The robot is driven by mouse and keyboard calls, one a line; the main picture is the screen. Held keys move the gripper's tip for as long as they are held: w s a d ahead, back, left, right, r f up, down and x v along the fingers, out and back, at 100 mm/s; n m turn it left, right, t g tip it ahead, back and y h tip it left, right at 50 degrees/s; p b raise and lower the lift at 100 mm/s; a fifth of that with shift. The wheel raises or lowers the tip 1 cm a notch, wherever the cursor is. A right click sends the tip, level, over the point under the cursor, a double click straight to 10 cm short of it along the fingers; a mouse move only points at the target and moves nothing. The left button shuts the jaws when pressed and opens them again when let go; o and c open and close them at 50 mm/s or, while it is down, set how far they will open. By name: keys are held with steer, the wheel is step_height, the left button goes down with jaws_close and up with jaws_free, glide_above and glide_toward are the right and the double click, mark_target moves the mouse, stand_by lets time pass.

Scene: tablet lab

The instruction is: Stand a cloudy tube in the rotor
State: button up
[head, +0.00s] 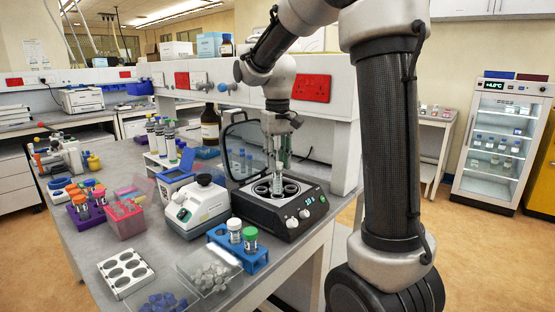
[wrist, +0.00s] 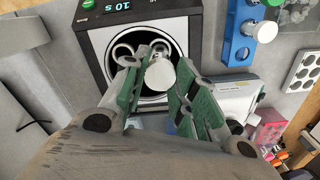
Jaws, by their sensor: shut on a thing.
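My gripper (head: 281,160) points down over the open centrifuge (head: 290,217) and is shut on a tube. In the wrist view, the tube's round white cap (wrist: 160,74) shows between the green-padded fingers (wrist: 158,88). The tube's body is mostly hidden, so I cannot tell whether it is cloudy or whether its lower end is inside a hole. The dark rotor (head: 262,189) has several round holes. It also shows in the wrist view (wrist: 124,52), under the tube. The centrifuge's clear lid (head: 240,145) is raised behind it.
A blue rack (head: 258,262) holds a white-capped tube (head: 234,229) and a green-capped tube (head: 250,239) in front of the centrifuge. A white and grey device (head: 196,207) stands close left. Clear boxes (head: 209,268) and a white holed tray (head: 126,270) lie in front.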

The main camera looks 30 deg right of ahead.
mark_target(278, 192)
steer(key=shift+f, duration=0.25)
steer(key=shift+f, duration=0.35)
steer(key=shift+f, duration=0.5)
steer(key=shift+f, duration=0.8)
steer(key=shift+f, duration=0.4)
steer(key=shift+f, duration=0.85)
